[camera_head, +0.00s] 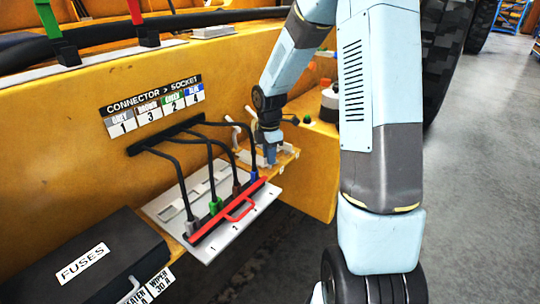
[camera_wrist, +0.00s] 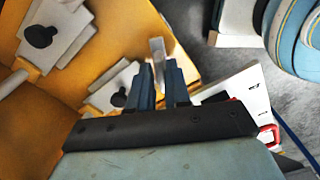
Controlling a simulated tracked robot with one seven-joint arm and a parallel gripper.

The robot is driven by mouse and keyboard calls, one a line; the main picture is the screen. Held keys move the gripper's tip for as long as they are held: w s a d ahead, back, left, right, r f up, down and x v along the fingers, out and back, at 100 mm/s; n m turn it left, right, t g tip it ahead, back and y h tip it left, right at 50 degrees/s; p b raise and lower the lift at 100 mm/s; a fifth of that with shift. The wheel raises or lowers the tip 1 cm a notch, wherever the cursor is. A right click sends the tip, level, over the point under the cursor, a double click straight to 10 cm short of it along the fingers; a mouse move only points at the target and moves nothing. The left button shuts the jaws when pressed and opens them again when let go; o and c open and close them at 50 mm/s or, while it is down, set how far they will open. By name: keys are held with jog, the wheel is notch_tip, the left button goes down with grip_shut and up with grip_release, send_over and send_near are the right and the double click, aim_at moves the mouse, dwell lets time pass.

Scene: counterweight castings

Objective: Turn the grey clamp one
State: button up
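My gripper (camera_head: 270,158) is at the small yellow shelf at the right end of the panel, pointing down. In the wrist view my gripper's two blue-grey fingers (camera_wrist: 160,75) are close together, with an upright light grey lever (camera_wrist: 157,50) between them. It appears to be the handle of a grey clamp. The clamp's base is largely hidden behind the fingers. Two more clamp plates with black knobs show in the wrist view, one at the upper left (camera_wrist: 40,36) and one beside the left finger (camera_wrist: 118,98). Pale levers (camera_head: 233,136) stand left of my gripper.
A white socket board (camera_head: 215,245) with a red bar and handle (camera_head: 238,208) holds several cabled connectors left of my gripper. A label above reads CONNECTOR > SOCKET (camera_head: 152,104). A black fuse box (camera_head: 75,265) is at lower left. A red button (camera_head: 326,84) is behind my arm.

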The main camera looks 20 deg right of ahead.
grip_shut()
jog(key=m, duration=0.6)
jog(key=shift+w+r, duration=0.1)
jog(key=m, duration=0.6)
dwell(0.4)
dwell(0.3)
jog(key=shift+o, duration=2)
grip_release()
